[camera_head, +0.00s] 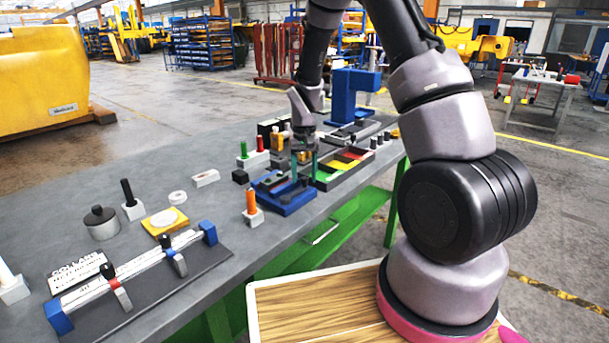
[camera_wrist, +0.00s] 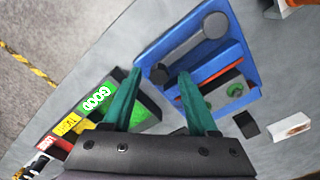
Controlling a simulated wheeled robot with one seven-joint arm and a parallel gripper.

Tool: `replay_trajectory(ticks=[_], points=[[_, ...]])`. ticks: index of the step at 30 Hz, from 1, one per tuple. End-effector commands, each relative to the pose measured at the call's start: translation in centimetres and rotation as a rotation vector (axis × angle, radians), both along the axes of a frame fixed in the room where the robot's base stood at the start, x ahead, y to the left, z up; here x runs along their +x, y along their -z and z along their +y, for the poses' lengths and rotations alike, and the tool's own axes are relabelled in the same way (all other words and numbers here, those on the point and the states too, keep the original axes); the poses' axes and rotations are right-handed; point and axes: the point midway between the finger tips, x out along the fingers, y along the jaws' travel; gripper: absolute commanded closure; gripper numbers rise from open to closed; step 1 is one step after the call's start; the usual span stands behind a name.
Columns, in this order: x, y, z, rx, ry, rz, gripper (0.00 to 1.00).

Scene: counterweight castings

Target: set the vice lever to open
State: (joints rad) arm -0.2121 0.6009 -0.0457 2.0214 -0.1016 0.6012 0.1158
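The vice has a blue base (camera_head: 287,203) and stands near the front edge of the bench in the head view. In the wrist view its blue base (camera_wrist: 160,44) carries a grey lever (camera_wrist: 190,47) with a round disc at one end and a dark knob at the other. A grey block with green round parts (camera_wrist: 234,90) sits on the base beside a red-orange strip. My gripper (camera_wrist: 160,73) has two green fingers, spread apart, with the lever's dark knob seen between the tips. I cannot tell whether they touch it. In the head view my gripper (camera_head: 304,168) hangs over the vice and hides part of it.
A sorting tray (camera_head: 322,184) with green, yellow and red compartments lies right behind the vice. An orange-handled peg in a white block (camera_head: 252,216) stands to the left. A tall blue fixture (camera_head: 350,95) stands farther back. A ruler-like slide gauge (camera_head: 140,265) lies front left.

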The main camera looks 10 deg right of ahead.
Motion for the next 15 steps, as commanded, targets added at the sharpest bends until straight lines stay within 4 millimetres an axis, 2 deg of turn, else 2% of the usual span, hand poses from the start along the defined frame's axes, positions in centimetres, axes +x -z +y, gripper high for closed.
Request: replay_trajectory(ticks=[5,8,15], points=[[0.0,-0.1,0.0,0.0,0.001,0.001,0.41],[0.0,-1.0,0.0,0.001,0.001,-0.002,0.41],[0.1,-5.6,0.0,0.001,0.001,-0.004,0.41]])
